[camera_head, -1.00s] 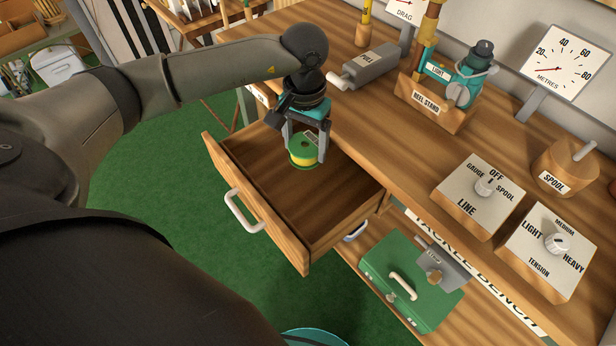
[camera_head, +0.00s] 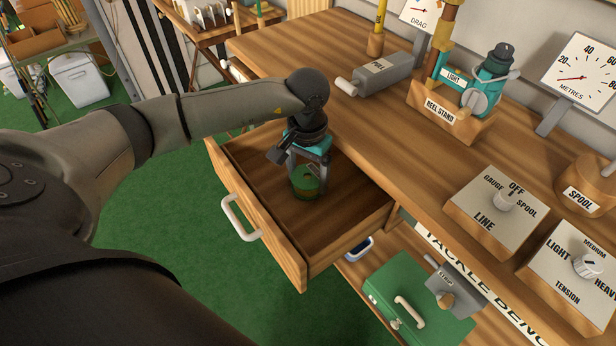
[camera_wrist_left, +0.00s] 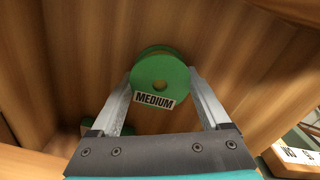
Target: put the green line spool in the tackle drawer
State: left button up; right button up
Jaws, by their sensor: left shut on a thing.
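The green line spool (camera_head: 304,183) is down inside the open tackle drawer (camera_head: 330,225), towards its far left end. In the left wrist view the spool (camera_wrist_left: 160,78) shows its green face and a MEDIUM label. My left gripper (camera_head: 308,185) is shut on the spool, one finger on each side; its fingers also show in the left wrist view (camera_wrist_left: 158,90). I cannot tell whether the spool touches the drawer floor. My right gripper is not in view.
The drawer's white handle (camera_head: 240,218) faces the green floor. The bench top above holds a PULL lever (camera_head: 376,72), a reel stand (camera_head: 450,112) and a LINE dial box (camera_head: 497,210). A green tackle box (camera_head: 415,305) sits on the shelf below. The drawer's near right part is bare.

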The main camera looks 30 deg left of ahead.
pick_arm(q)
jog(key=shift+a+f+b, duration=0.1)
jog(key=shift+f+b, duration=0.2)
jog(key=shift+f, duration=0.2)
jog(key=o, duration=1.2)
